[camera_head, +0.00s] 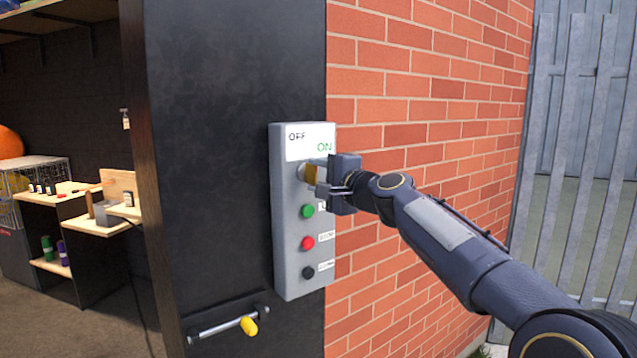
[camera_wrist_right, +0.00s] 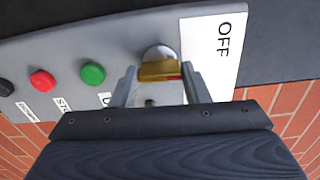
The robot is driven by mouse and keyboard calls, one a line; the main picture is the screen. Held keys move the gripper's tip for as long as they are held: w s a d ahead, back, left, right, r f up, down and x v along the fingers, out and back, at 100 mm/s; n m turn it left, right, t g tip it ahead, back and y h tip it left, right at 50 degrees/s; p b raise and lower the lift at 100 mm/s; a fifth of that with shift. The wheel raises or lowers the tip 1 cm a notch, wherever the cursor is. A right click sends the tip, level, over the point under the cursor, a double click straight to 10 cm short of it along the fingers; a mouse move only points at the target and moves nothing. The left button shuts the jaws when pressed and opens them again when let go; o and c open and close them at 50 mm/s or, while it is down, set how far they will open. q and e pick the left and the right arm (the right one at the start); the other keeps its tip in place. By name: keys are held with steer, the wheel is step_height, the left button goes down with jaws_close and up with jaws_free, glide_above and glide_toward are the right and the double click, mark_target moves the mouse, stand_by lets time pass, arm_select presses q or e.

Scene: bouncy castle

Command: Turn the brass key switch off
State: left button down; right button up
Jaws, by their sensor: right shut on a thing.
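A grey control box (camera_head: 288,270) is mounted on the dark wall edge. Its white label reads OFF at the upper left and ON at the lower right. The brass key switch (camera_head: 311,173) sits just below the label, on a round silver collar. My right gripper (camera_head: 318,178) reaches in from the right and is shut on the brass key. In the right wrist view the brass key (camera_wrist_right: 160,70) lies between the two grey fingers of my right gripper (camera_wrist_right: 158,85). The label there shows OFF; ON is hidden. My left gripper is not in view.
Green (camera_head: 307,211), red (camera_head: 307,243) and black (camera_head: 308,272) buttons sit below the key. A brick wall (camera_head: 420,110) is at right. Shelves (camera_head: 85,215) stand far left.

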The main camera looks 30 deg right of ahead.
steer(key=shift+n, duration=0.4)
steer(key=shift+f, duration=0.1)
steer(key=o, duration=1)
steer(key=shift+s, duration=0.1)
steer(key=s, duration=0.2)
steer(key=s+b, duration=0.1)
steer(key=s, duration=0.2)
steer(key=s+b, duration=0.1)
steer(key=s, duration=0.1)
steer(key=shift+s+d, duration=0.3)
steer(key=shift+d, duration=0.05)
